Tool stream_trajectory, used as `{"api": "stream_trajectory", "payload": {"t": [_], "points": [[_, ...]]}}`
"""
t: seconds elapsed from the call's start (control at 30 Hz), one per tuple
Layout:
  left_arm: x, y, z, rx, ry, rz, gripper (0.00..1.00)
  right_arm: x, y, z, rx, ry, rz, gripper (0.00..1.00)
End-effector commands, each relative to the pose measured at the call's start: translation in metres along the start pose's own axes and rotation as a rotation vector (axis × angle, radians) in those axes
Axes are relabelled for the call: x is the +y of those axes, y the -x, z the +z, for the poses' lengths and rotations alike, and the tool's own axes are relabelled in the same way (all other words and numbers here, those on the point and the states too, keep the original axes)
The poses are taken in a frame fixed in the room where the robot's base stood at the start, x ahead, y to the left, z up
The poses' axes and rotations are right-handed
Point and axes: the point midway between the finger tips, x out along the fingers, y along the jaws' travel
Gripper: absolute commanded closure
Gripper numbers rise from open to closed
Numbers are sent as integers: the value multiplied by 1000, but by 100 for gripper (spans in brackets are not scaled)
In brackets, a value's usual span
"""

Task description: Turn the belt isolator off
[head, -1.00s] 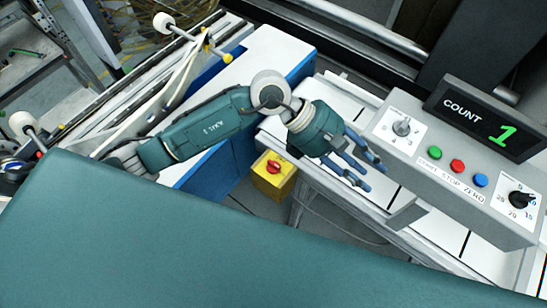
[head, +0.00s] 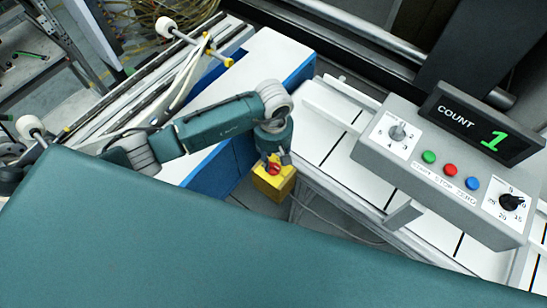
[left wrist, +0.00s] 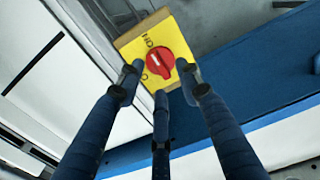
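The belt isolator is a yellow box (head: 274,184) with a red rotary knob, low beside the blue and white cabinet in the head view. In the left wrist view the yellow face (left wrist: 177,33) carries dark lettering, and the red knob (left wrist: 160,62) has a white bar on it. My left gripper (head: 273,162) hangs down over the box. In the left wrist view its fingers (left wrist: 160,82) are open and spread, tips close around the near side of the knob. I cannot tell whether they touch it. My right gripper is not in view.
A grey control panel (head: 400,166) with coloured buttons, two dials and a COUNT display (head: 480,122) showing 1 stands to the right. The white slatted conveyor (head: 345,115) runs beside the isolator. A blue-sided white cabinet (head: 285,55) lies close behind my left arm.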

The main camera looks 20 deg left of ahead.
Motion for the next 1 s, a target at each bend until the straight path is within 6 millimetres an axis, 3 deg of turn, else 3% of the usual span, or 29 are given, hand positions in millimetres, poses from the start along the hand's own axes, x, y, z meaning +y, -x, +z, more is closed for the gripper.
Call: {"api": "stream_trajectory", "payload": {"t": [0.2, 0.47, 0.5, 0.67, 1.0], "points": [[0, -18, 0, -1, 1, 1, 65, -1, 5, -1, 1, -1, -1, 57], [1, -20, 0, -1, 1, 2, 65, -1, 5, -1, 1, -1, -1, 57], [1, -20, 0, -1, 1, 2, 67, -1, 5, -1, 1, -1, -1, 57], [1, -20, 0, -1, 1, 2, 98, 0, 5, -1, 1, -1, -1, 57], [1, -20, 0, -1, 19, 3, 100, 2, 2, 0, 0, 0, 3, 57]]}}
